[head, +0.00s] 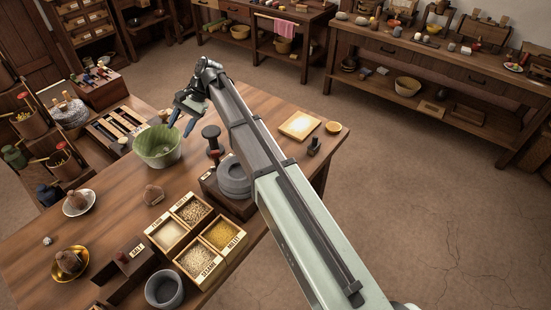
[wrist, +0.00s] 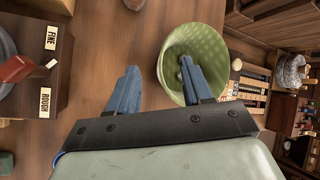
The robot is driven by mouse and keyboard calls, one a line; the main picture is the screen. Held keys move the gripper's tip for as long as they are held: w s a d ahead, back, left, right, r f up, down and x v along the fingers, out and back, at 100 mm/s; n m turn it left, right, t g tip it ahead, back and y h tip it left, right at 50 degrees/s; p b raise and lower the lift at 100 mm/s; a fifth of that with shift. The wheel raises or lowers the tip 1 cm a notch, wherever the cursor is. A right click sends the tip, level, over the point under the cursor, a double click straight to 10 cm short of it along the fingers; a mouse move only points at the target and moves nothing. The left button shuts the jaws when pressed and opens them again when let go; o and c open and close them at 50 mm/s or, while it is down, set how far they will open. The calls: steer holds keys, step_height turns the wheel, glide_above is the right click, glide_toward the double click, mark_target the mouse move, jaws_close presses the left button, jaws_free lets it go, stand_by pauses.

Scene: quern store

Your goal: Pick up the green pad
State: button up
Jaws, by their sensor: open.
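A small dark-green block (wrist: 6,162), cut off by the lower left edge of the wrist view, is the only thing I see that looks like the green pad. I cannot make it out in the head view, where my arm covers part of the table. My gripper (head: 180,124) is open and empty above the table, beside the green bowl (head: 158,149). In the wrist view my gripper (wrist: 159,68) has its fingers spread, with the right finger overlapping the bowl (wrist: 212,48). The green block lies to the left of and behind the fingers there.
A grey quern (head: 234,181) stands right of the bowl, with FINE and ROUGH labels (wrist: 45,100) near it. Labelled grain boxes (head: 198,236) are at the front. Bare wood (head: 110,220) lies left.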

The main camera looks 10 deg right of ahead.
steer(key=s+d+r+m+t+y, duration=0.25)
steer(key=d+m, duration=0.35)
steer(key=d, duration=0.8)
steer(key=s+d+r+m+t+y, duration=0.1)
steer(key=s+d+m+t+y, duration=0.4)
steer(key=d, duration=1)
steer(key=s+d+r+m+t+y, duration=0.15)
steer(key=d+m, duration=0.55)
steer(key=d, duration=0.7)
steer(key=shift+t+y, duration=0.3)
steer(key=shift+y, duration=0.1)
steer(key=f, duration=1.7)
steer(key=shift+w+d+f, duration=0.1)
steer(key=shift+w+d, duration=0.3)
steer(key=shift+f, duration=0.3)
steer(key=shift+a+f, duration=0.15)
steer(key=shift+a, duration=0.05)
steer(key=shift+x, duration=6.7)
steer(key=shift+c, duration=0.5)
